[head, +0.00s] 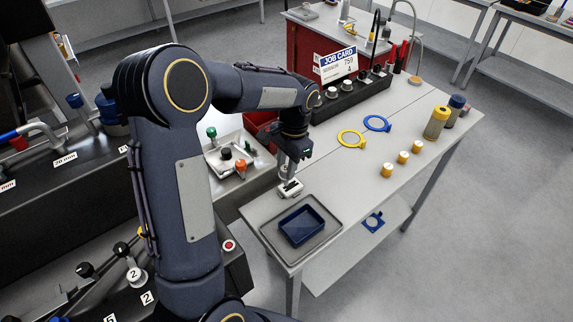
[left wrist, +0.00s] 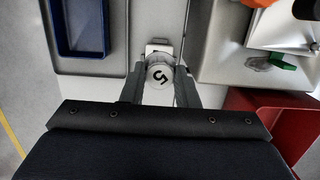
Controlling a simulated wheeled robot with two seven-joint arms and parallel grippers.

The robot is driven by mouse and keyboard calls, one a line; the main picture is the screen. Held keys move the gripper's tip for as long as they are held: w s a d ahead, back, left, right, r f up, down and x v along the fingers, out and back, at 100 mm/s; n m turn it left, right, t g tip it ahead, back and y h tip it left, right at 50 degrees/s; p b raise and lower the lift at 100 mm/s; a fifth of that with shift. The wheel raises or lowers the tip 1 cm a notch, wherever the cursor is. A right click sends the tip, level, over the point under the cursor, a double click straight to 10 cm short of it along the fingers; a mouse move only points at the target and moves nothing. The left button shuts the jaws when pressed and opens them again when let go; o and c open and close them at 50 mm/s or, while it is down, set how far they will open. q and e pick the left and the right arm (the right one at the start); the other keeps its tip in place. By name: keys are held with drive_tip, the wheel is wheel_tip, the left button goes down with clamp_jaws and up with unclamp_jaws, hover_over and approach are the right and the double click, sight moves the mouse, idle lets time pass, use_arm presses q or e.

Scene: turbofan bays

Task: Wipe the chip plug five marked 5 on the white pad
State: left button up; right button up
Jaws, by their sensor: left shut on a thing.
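My left gripper (head: 289,178) points down at the near end of the grey bench. In the left wrist view its fingers (left wrist: 160,80) are shut on a pale round chip plug (left wrist: 158,75) with a black 5 on its top. The white pad (head: 291,189) lies right under the gripper in the head view. Its edge (left wrist: 159,48) shows just beyond the plug in the left wrist view. The plug looks to be at the pad, but contact under it is hidden. My right gripper is not in view.
A blue tray (head: 302,226) sits on a grey mat beside the pad. A tray with green and orange-topped parts (head: 240,160) and a red bin (head: 262,128) stand left.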

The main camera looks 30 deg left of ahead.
use_arm(q)
drive_tip(key=shift+r+p, duration=1.3)
drive_tip(key=shift+r, duration=1.9)
